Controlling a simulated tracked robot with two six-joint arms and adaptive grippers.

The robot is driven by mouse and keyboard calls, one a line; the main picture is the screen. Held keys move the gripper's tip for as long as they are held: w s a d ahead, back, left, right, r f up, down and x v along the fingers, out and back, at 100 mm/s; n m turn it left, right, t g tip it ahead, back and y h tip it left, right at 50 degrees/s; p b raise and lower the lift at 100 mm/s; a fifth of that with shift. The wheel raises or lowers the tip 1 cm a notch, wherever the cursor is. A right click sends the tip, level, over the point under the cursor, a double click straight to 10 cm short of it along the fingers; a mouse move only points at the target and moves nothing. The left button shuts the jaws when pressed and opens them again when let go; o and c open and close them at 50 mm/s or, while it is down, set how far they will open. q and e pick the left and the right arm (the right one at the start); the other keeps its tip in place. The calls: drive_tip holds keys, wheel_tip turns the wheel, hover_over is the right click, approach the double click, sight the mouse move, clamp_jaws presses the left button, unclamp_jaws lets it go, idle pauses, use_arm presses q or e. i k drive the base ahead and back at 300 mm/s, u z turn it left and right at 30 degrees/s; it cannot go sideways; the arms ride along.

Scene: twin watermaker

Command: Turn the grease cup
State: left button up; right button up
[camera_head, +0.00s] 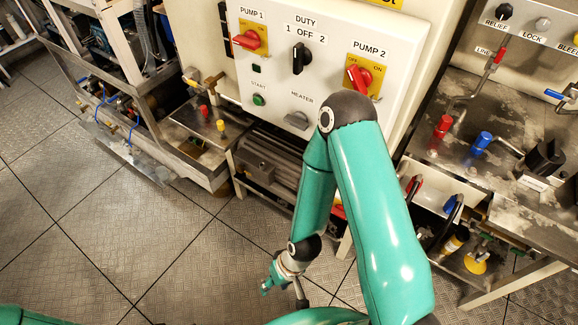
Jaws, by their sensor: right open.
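I cannot tell for sure which thing is the grease cup. Small red (204,111) and yellow (221,125) caps stand on the low bench left of the panel. A round yellow part (476,263) sits low under the right bench, and it is small and partly shaded. My right gripper (284,294) hangs low over the floor in front of the panel, open and apart from all these parts. My right arm's raised elbow covers part of the panel's lower right. My left gripper is not in view.
A white control panel (275,85) carries red pump switches, a black duty knob (301,58) and a heater knob (297,120). The right bench (455,165) has red (443,126) and blue (482,142) valve handles and a black knob (545,157). The tiled floor (100,235) at left is clear.

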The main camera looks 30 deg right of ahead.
sight(240, 169)
drive_tip(key=k, duration=1.25)
drive_tip(key=u, duration=0.6)
drive_tip(key=i, duration=1.85)
drive_tip(key=z, duration=0.6)
